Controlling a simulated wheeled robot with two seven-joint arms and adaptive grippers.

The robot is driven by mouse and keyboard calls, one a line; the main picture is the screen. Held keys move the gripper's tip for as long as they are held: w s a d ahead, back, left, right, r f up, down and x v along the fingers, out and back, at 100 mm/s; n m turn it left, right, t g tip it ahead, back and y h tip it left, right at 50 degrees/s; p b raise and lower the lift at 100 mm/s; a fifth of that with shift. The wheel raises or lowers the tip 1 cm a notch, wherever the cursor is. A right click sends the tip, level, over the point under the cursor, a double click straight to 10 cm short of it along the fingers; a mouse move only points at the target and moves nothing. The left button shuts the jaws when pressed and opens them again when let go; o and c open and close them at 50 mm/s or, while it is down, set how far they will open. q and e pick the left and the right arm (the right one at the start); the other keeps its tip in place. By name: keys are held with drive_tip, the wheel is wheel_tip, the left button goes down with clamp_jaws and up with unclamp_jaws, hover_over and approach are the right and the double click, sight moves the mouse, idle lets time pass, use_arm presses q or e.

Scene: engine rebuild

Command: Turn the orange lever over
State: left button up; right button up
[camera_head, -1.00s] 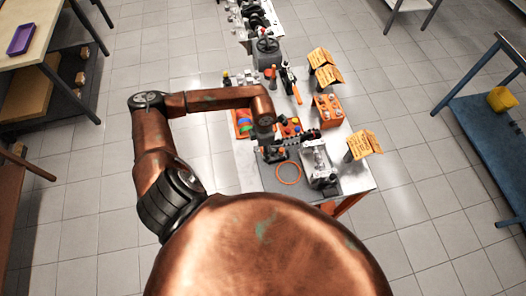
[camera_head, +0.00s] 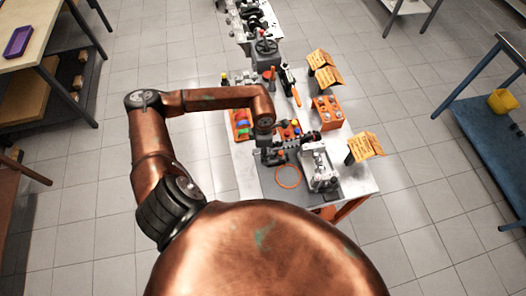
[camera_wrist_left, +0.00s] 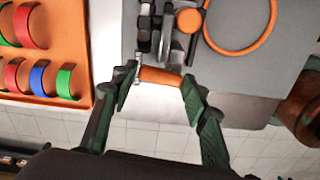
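The orange lever (camera_wrist_left: 160,76) is a short orange bar in the left wrist view, at the edge of the grey mat, beside dark metal parts. My left gripper (camera_wrist_left: 158,92) has its green fingers apart, one near each end of the lever. Whether either finger touches it is hard to tell. In the head view my left gripper (camera_head: 270,153) is small and dark over the table, and I cannot make out the lever there. My right gripper is not in view.
An orange ring (camera_wrist_left: 240,25) lies on the grey mat (camera_wrist_left: 262,70). An orange tray (camera_wrist_left: 45,80) with several coloured rings is at the left. A metal engine part (camera_head: 320,168) stands to the right of my gripper. Orange cards (camera_head: 366,146) stand along the table's right side.

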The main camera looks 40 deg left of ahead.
use_arm(q)
drive_tip(key=o, duration=0.4)
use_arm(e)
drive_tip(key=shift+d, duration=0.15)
use_arm(q)
drive_tip(key=shift+r, duration=0.1)
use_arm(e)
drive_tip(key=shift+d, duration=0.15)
use_arm(q)
wheel_tip(320, 180, up, 12)
drive_tip(key=shift+f, duration=0.1)
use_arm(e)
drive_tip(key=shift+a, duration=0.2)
